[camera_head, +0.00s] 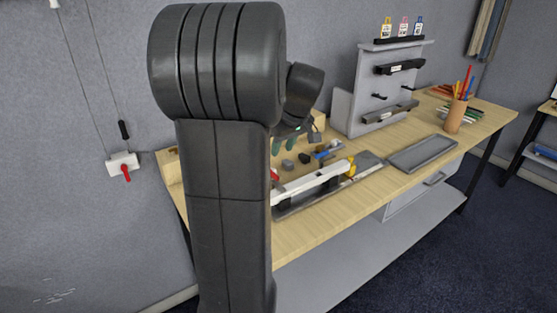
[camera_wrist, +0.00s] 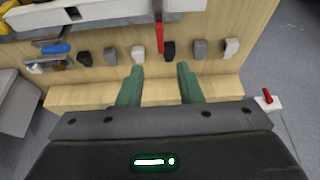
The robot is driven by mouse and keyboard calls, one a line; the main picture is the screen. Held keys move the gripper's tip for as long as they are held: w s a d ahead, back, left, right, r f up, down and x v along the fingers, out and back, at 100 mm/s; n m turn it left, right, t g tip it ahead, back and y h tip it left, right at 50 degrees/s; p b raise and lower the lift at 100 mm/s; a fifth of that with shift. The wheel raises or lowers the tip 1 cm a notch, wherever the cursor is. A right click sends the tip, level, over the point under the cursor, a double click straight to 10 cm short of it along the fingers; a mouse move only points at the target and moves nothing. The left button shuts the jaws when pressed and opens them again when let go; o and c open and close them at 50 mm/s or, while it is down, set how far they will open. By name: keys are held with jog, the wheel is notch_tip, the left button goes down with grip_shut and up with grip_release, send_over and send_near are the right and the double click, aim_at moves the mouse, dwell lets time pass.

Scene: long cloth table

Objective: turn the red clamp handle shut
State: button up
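The red clamp handle (camera_wrist: 159,37) sticks out from a white bar-shaped clamp (camera_wrist: 105,13) near the top of the wrist view. In the head view the white clamp (camera_head: 315,183) lies on the table, and a bit of the red handle (camera_head: 275,174) shows beside my arm, mostly hidden. My gripper (camera_wrist: 160,67) has two green fingers, spread apart with nothing between them. In the wrist view the handle's end lies just beyond the gap between the fingertips; I see no contact. The green fingers also show small in the head view, above the table.
Several small grey, black and white blocks (camera_wrist: 200,48) lie in a row beyond my fingers. A white wall box with a red lever (camera_head: 126,172) is at the left. A grey tray (camera_head: 423,153), a pen cup (camera_head: 456,117) and a pegboard stand (camera_head: 385,85) are farther right.

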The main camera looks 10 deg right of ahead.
jog(key=v, duration=0.2)
jog(key=shift+s+r, duration=0.1)
jog(key=shift+r, duration=0.2)
jog(key=shift+f, duration=0.1)
jog(key=p+x, duration=0.1)
jog(key=x, duration=1.2)
jog(key=shift+f, duration=0.35)
jog(key=shift+r, duration=0.1)
